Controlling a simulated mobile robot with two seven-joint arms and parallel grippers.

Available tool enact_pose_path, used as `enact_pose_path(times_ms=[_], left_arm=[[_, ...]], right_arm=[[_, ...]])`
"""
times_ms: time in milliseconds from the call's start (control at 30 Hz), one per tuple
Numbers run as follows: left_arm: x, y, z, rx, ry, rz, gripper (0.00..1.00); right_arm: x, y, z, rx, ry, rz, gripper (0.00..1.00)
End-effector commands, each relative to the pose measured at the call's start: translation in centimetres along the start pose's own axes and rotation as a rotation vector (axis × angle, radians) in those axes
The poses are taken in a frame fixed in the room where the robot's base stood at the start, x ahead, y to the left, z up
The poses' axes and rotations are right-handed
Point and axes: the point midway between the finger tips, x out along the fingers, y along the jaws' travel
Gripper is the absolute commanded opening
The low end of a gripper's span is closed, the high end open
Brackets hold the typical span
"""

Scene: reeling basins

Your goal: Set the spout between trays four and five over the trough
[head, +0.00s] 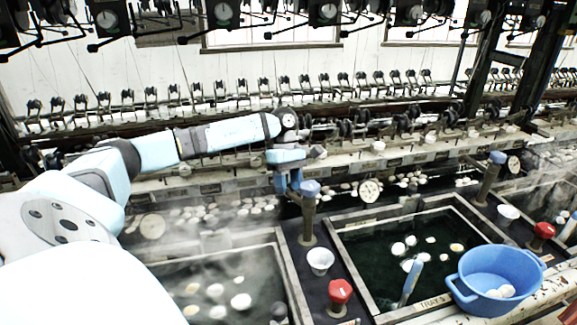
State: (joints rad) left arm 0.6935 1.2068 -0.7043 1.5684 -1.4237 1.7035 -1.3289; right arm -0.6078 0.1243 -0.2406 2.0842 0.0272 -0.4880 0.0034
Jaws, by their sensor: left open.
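A spout post with a blue cap (308,212) stands upright on the dark divider between the two nearest trays. My left gripper (287,187) points down just behind and left of that cap, its fingers apart. Nothing shows between them; whether a finger touches the cap I cannot tell. The left tray (289,270) and the right tray (352,270) hold dark water with pale cocoons. My right gripper is out of view.
A white cup (320,260) and a red knob (340,291) stand on the same divider. A blue basin (497,268) with cocoons sits at the right tray's front corner. Another blue-capped post (488,180) stands farther right. The reeling frame crosses behind.

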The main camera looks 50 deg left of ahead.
Motion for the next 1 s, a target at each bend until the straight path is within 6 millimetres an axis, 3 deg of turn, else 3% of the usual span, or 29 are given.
enact_pose_path(times_ms=[700,833,1000], left_arm=[[-14.8,-3.1,6.2,0.002,-0.001,0.004,0.44],[-16.6,-3.6,6.9,0.001,0.001,0.003,0.44],[-17.4,-3.8,7.2,0.000,0.000,0.002,0.44]], right_arm=[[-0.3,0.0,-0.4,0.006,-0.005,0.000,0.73],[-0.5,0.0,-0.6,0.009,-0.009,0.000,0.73],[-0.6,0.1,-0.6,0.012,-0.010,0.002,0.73]])
